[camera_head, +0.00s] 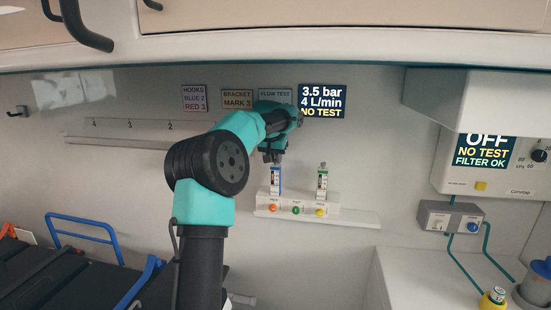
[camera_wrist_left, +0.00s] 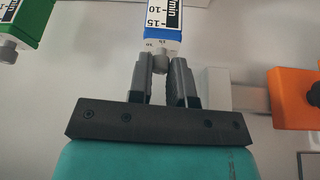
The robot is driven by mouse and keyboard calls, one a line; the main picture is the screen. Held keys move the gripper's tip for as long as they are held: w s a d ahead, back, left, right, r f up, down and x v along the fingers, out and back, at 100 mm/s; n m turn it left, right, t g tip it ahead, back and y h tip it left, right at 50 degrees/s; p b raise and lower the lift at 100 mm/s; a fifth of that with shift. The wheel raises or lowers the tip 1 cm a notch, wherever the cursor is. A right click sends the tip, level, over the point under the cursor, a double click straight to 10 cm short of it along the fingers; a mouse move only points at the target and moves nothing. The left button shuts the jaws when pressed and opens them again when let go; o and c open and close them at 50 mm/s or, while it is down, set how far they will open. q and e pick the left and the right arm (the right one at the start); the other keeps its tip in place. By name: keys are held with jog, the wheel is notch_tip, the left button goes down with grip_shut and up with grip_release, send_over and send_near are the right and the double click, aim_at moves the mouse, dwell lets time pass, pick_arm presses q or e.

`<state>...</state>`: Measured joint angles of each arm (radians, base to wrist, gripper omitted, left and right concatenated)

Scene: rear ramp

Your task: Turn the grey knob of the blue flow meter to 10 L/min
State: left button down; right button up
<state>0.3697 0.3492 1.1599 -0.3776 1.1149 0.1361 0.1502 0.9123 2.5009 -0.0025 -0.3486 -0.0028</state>
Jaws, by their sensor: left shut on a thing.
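The blue flow meter (camera_head: 276,181) stands on the white wall block, below my left gripper (camera_head: 273,155) in the head view. In the left wrist view the blue flow meter (camera_wrist_left: 164,20) shows at the top, with its grey knob (camera_wrist_left: 160,61) between the fingertips of my left gripper (camera_wrist_left: 160,68). The fingers are shut on this knob and partly cover its sides. The wall display (camera_head: 322,101) reads 3.5 bar, 4 L/min, NO TEST. My right gripper is in neither view.
A green flow meter (camera_head: 322,181) stands to the right of the blue one and also shows in the left wrist view (camera_wrist_left: 22,30). The white block (camera_head: 297,204) carries orange, green and yellow buttons. An orange part (camera_wrist_left: 295,98) is close right of my fingers in the wrist view.

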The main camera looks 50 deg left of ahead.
pick_arm(q)
jog(key=m, duration=0.2)
jog(key=m+h, duration=0.2)
jog(key=m, duration=0.1)
jog(key=shift+a+m+t, duration=0.25)
jog(key=shift+m+t, duration=0.05)
jog(key=m+h, duration=0.2)
jog(key=m, duration=0.3)
jog(key=shift+a+m, duration=0.15)
jog(key=shift+m, duration=0.25)
jog(key=shift+g, duration=0.4)
jog(key=c, duration=1)
grip_release()
jog(key=shift+c, duration=0.2)
jog(key=shift+r, duration=0.1)
jog(key=v, duration=0.7)
jog(key=shift+a, duration=0.15)
jog(key=shift+s+r, duration=0.1)
jog(key=shift+r, duration=0.05)
